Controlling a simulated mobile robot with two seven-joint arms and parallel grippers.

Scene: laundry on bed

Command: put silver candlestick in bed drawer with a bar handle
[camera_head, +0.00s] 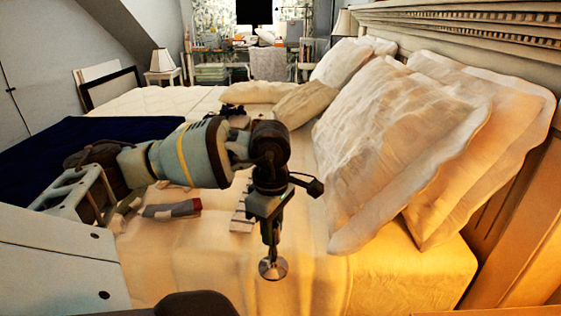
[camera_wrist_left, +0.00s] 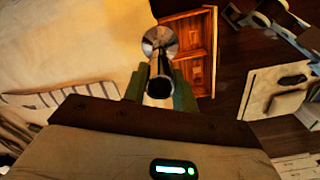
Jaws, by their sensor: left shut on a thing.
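My left gripper (camera_head: 271,232) points down above the near part of the bed and is shut on the silver candlestick (camera_head: 273,268), whose round base hangs below the fingers. In the left wrist view, the candlestick (camera_wrist_left: 160,50) stands out between the fingers (camera_wrist_left: 160,88), its shiny round base at the far end. Past the base, beside the bed edge, is a wooden piece with framed panels (camera_wrist_left: 196,50). I cannot tell whether it is the bed drawer, and no bar handle is clear. My right gripper is not in view.
The bed (camera_head: 385,285) carries large pillows (camera_head: 395,135) at right and a navy blanket (camera_head: 60,150) at left. A grey and red cloth piece (camera_head: 172,210) and a striped cloth (camera_head: 241,218) lie near my left arm. Dark floor (camera_wrist_left: 232,75) shows beside the wooden piece.

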